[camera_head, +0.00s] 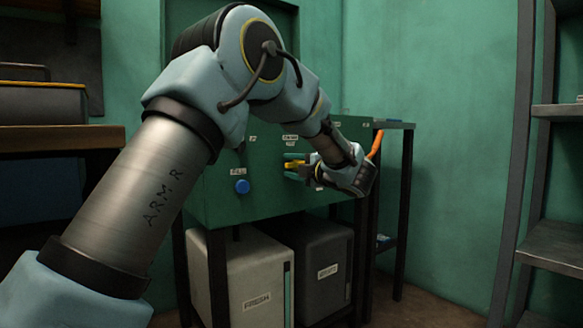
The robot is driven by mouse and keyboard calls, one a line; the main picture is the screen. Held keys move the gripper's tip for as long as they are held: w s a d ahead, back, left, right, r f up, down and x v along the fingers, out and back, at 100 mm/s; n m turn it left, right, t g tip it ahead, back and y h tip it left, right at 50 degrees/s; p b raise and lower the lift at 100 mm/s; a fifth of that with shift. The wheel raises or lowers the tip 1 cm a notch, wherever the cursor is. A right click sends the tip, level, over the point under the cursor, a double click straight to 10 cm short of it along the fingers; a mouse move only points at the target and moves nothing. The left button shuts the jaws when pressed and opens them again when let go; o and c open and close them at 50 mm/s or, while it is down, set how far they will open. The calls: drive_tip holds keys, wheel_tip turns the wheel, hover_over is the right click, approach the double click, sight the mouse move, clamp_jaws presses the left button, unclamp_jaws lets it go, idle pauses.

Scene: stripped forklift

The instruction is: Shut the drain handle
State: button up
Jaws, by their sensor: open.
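A green cabinet (225,205) stands ahead, with small labels on its front too small to read. An orange handle (376,144) shows at the cabinet's right end, just behind my wrist. I cannot read which of the two is the drain handle. My arm and wrist hide part of the cabinet.
A blue knob (242,186) sits on the cabinet front, left of my gripper. Below stand a light bin (257,270) and a dark bin (325,262). A dark side table (393,125) is at the right. A metal shelf (555,245) stands far right, with floor between.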

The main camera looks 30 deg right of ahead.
drive_tip(key=shift+s, duration=0.1)
drive_tip(key=s+d+p, duration=0.2)
drive_tip(key=s, duration=0.8)
drive_tip(key=shift+s, duration=0.25)
